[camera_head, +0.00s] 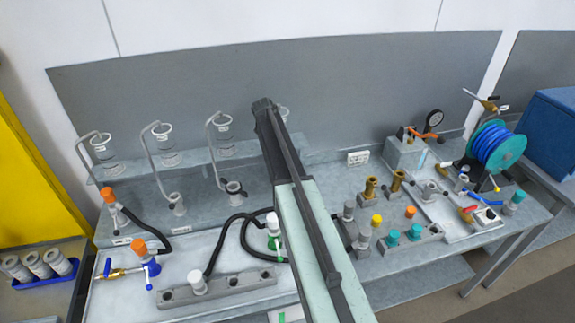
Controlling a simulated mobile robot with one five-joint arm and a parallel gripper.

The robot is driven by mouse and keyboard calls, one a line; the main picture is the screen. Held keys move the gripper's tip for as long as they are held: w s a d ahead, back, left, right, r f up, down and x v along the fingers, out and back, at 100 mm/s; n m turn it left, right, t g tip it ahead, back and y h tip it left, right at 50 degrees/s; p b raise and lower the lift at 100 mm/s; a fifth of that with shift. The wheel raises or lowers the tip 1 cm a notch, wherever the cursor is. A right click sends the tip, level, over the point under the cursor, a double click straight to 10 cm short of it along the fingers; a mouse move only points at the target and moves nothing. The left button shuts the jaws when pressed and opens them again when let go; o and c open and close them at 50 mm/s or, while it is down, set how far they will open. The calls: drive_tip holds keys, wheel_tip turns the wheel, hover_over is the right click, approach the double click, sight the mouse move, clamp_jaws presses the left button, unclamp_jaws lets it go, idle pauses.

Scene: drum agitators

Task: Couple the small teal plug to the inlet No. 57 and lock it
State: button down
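Two teal plugs, one on the left (391,237) and one on the right (415,232), stand in the grey rack right of my arm. Another teal piece (515,198) stands at the right end of the bench. I cannot tell which one is the small plug. Several inlets stand under bent tubes with glass vessels, among them a left one (177,204) and one nearer my arm (233,190). Their labels are too small to read, so No. 57 cannot be picked out. The dark far end of my gripper (263,106) is raised over the bench; its fingers cannot be made out.
My arm covers the middle of the bench. A grey block (220,290) with a white-capped fitting and black hoses lies left of it. Orange-capped fittings stand further left. A tray (455,232) with valves, a blue hose reel (495,147) and a gauge (434,118) are on the right.

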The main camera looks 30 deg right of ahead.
drive_tip(key=shift+f+b, duration=0.4)
drive_tip(key=shift+f, duration=0.05)
idle(0.5)
drive_tip(key=c, duration=0.9)
unclamp_jaws()
drive_tip(key=shift+r, duration=0.15)
wheel_tip(320, 180, up, 8)
drive_tip(key=p, duration=0.8)
drive_tip(key=shift+f, duration=0.2)
